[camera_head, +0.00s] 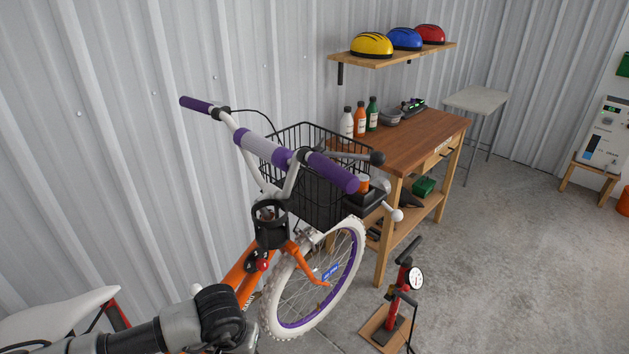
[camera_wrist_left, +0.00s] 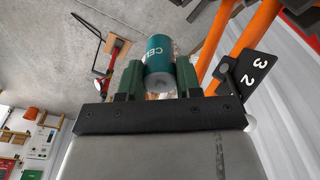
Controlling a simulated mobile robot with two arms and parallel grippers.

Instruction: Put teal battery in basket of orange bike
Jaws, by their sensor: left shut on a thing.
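The teal battery (camera_wrist_left: 158,60), a cylinder with pale lettering, is between the green fingers of my left gripper (camera_wrist_left: 157,79) in the left wrist view. The gripper is shut on it. In the head view my left arm comes in from the lower left, beside the orange bike (camera_head: 237,278); the fingers and battery cannot be made out there. The bike has purple grips and a white front tyre. Its black wire basket (camera_head: 306,128) is at the front, behind the handlebar, which partly hides it. My right gripper is in neither view.
A wooden workbench (camera_head: 417,138) with bottles stands behind the basket. A red floor pump (camera_head: 402,288) stands right of the front wheel. A shelf (camera_head: 395,54) holds helmets. Orange tubes (camera_wrist_left: 214,45) and a black plate numbered 3 2 (camera_wrist_left: 256,80) are close to the left gripper.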

